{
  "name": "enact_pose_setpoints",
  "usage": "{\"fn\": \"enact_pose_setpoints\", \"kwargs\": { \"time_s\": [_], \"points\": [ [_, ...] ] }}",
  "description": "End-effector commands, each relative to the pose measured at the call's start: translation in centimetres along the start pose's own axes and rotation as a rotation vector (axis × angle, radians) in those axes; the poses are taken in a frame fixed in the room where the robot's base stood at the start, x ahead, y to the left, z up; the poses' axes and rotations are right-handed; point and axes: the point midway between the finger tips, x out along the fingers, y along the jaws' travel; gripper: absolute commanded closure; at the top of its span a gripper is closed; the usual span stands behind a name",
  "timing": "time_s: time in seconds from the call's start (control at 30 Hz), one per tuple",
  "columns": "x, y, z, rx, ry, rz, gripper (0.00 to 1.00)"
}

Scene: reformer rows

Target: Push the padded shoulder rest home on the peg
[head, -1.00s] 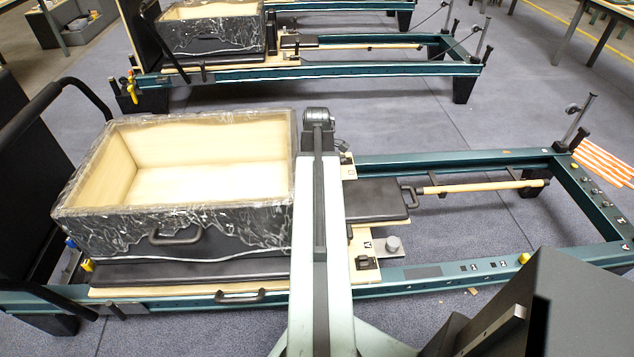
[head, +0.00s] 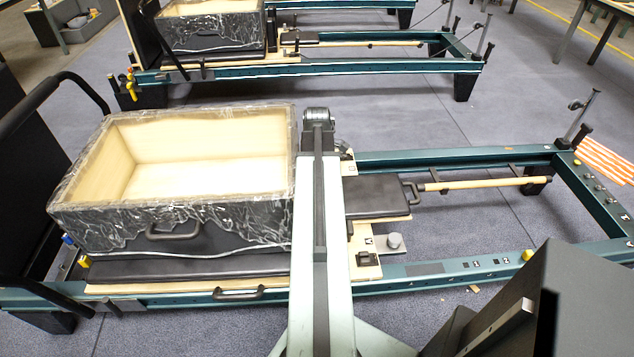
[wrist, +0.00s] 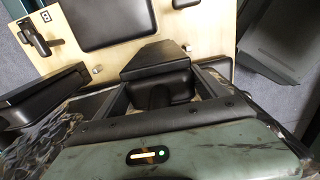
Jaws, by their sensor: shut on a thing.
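The padded shoulder rest (wrist: 158,58) is a black wedge-like block in the wrist view, at the upper middle. My gripper (wrist: 165,85) is shut on it, one dark finger on each side. The rest is over the edge of the pale wooden board (wrist: 215,40). Its underside is hidden, so I cannot tell how it sits on a peg. Small metal studs (wrist: 188,47) show on the board beside it.
An open wooden box (head: 170,235) in torn black wrapping stands on the carriage at left. A black headrest pad (head: 375,195) and a wooden pole (head: 480,184) lie along the green frame (head: 470,267). Another reformer (head: 330,69) stands behind. Floor between them is clear.

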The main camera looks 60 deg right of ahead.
Motion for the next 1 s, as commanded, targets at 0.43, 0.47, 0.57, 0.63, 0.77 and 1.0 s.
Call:
{"fn": "enact_pose_setpoints", "kwargs": {
  "time_s": [0.43,0.47,0.57,0.63,0.77,1.0],
  "points": [
    [0.8,0.0,0.0,0.0,0.0,0.0,0.0],
    [0.8,0.0,0.0,0.0,0.0,0.0,0.0],
    [0.8,0.0,0.0,0.0,0.0,0.0,0.0],
    [0.8,0.0,0.0,0.0,0.0,0.0,0.0],
    [0.2,0.0,0.0,0.0,0.0,0.0,0.0],
    [-3.6,0.0,0.0,0.0,0.0,0.0,0.0]
  ]
}}
